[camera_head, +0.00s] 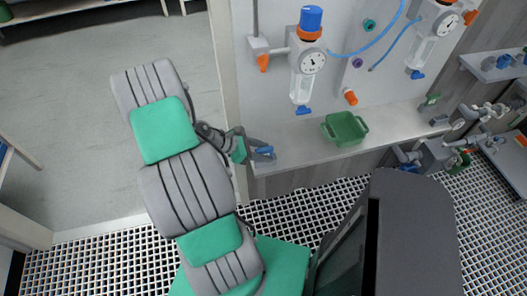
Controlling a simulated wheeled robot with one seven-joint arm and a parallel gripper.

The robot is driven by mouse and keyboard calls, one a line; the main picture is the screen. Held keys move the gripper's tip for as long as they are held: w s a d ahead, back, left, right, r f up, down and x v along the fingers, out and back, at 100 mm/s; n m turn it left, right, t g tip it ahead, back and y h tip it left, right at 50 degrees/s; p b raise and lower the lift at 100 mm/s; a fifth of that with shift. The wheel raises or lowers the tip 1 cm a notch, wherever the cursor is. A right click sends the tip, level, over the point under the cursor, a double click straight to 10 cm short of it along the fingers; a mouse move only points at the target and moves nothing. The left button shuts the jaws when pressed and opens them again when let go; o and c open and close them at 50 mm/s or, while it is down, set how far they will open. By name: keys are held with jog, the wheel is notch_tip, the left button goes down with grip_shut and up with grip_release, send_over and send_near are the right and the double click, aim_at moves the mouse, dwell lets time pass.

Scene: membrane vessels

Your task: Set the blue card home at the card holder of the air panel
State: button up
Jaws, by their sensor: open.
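The air panel (345,45) is the pale upright board at upper centre, carrying gauges and blue hoses. My gripper (262,153) is at the panel's lower left, near the left end of the pale ledge, with its jaws open. A small blue piece (264,149) shows at the fingertips. I cannot tell whether it is the blue card or whether the fingers touch it. I cannot make out the card holder for certain. My arm comes up from the bottom and hides part of the floor.
A green basket (344,128) stands on the ledge (300,148). A regulator with a blue knob (311,18) and gauge hangs above it; another is further right. Pipes and valves (470,125) stand at the right. Open grey floor (60,120) lies left; grating (90,265) is in front.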

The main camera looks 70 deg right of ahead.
jog(key=v, duration=0.8)
jog(key=shift+f, duration=0.1)
